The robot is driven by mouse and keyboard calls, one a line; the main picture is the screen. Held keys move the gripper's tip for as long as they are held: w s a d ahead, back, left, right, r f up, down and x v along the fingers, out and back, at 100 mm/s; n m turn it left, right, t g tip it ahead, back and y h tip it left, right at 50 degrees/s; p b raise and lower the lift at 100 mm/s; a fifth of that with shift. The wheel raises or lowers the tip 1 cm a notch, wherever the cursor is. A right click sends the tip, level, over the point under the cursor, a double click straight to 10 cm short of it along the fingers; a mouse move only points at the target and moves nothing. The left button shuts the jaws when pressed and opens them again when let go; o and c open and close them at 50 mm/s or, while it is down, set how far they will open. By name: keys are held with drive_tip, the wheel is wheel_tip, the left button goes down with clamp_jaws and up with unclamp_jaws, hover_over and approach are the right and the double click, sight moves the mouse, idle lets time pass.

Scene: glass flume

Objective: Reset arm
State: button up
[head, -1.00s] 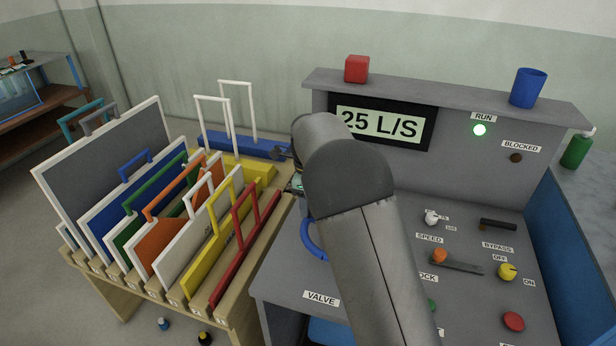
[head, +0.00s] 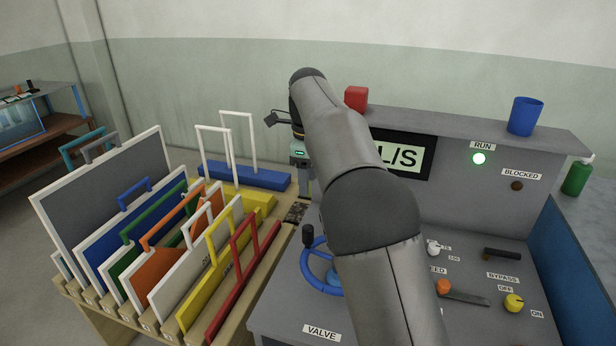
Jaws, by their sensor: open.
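My arm rises from the bottom of the head view, bends at a dark elbow and reaches up and left over the control desk. My gripper (head: 303,188) hangs downward at the end of it, left of the display, above the gap between the panel rack and the desk. It is open, and nothing shows in it. My arm partly hides the hand, the display (head: 412,157) and part of the desk top.
A wooden rack (head: 262,262) with several coloured handled panels stands at left. The desk (head: 282,318) holds a blue valve wheel (head: 309,270), knobs and levers. A red block (head: 356,98) and a blue cup (head: 526,116) stand on its shelf.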

drive_tip(key=s+d+f+n+y, duration=0.1)
drive_tip(key=s+d+n, duration=0.7)
drive_tip(key=s+d, duration=0.55)
drive_tip(key=s+d+f+n, duration=0.2)
drive_tip(key=s+f+n, duration=0.1)
drive_tip(key=s, duration=0.4)
drive_tip(key=s+d+f+n, duration=0.2)
drive_tip(key=s+f+n, duration=0.2)
drive_tip(key=s, duration=0.3)
drive_tip(key=s+d+f+n+h, duration=0.1)
drive_tip(key=s+d+f+n, duration=0.2)
drive_tip(key=s, duration=0.4)
drive_tip(key=shift+s+f+n+t, duration=0.4)
drive_tip(key=shift+f+n, duration=0.15)
drive_tip(key=shift+n, duration=0.65)
idle(2.6)
